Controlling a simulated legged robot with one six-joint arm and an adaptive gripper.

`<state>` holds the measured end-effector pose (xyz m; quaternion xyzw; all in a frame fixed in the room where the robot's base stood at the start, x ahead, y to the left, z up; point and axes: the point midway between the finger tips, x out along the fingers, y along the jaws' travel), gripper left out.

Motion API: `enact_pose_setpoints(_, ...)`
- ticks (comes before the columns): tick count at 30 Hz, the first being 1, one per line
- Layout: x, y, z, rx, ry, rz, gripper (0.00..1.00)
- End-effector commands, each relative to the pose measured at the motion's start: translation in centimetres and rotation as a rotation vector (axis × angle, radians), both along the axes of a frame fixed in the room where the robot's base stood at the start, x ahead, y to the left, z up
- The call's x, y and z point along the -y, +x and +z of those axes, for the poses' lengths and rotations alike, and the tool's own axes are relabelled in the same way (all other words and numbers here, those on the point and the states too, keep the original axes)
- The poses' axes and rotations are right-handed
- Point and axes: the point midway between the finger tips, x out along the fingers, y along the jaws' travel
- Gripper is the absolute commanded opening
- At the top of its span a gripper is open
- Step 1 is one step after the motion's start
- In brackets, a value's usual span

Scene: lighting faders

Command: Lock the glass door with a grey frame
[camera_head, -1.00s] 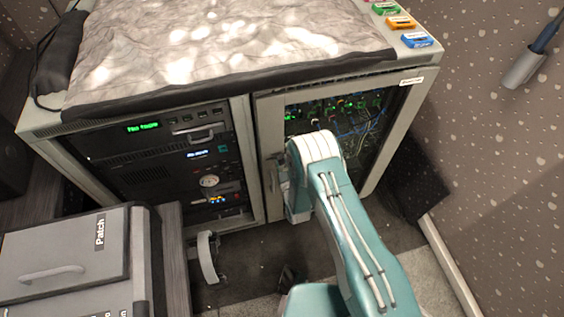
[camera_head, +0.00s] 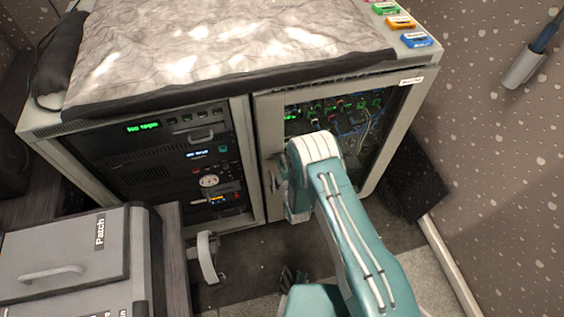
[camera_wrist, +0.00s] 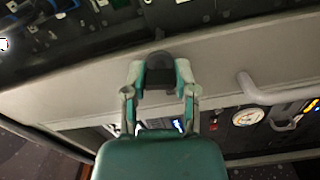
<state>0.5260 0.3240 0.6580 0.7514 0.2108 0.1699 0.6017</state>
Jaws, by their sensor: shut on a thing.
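The glass door's grey frame (camera_head: 268,120) shows on the right half of the cabinet front, with lit cabling behind the glass. The door looks closed or nearly so. In the wrist view the frame (camera_wrist: 90,80) runs across the picture, with a grey bar handle (camera_wrist: 280,95) to the right of my gripper (camera_wrist: 160,82). My gripper is shut on a small dark knob-like piece (camera_wrist: 162,60) on the frame, likely the lock; its turn position cannot be read. In the head view my arm and wrist hide part of the door and most of the gripper.
The cabinet's left bay holds rack gear (camera_head: 180,165) with lit displays. A grey cloth (camera_head: 230,45) covers the top, with coloured labelled blocks (camera_head: 402,23) at the back right. A grey case (camera_head: 62,255) marked "Patch" stands front left. Floor between is mostly clear.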

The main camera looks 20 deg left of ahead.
Motion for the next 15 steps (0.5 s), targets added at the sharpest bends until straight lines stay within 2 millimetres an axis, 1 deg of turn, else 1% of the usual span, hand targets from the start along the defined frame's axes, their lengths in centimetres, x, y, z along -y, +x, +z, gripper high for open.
enact_pose_setpoints(1, -0.33, -0.11, -0.03, 0.016, -0.029, 0.008, 0.00)
enact_pose_setpoints(6, -0.33, -0.14, -0.09, 0.067, -0.114, 0.009, 0.00)
enact_pose_setpoints(15, -0.34, -0.21, -0.19, 0.113, -0.191, 0.010, 0.00)
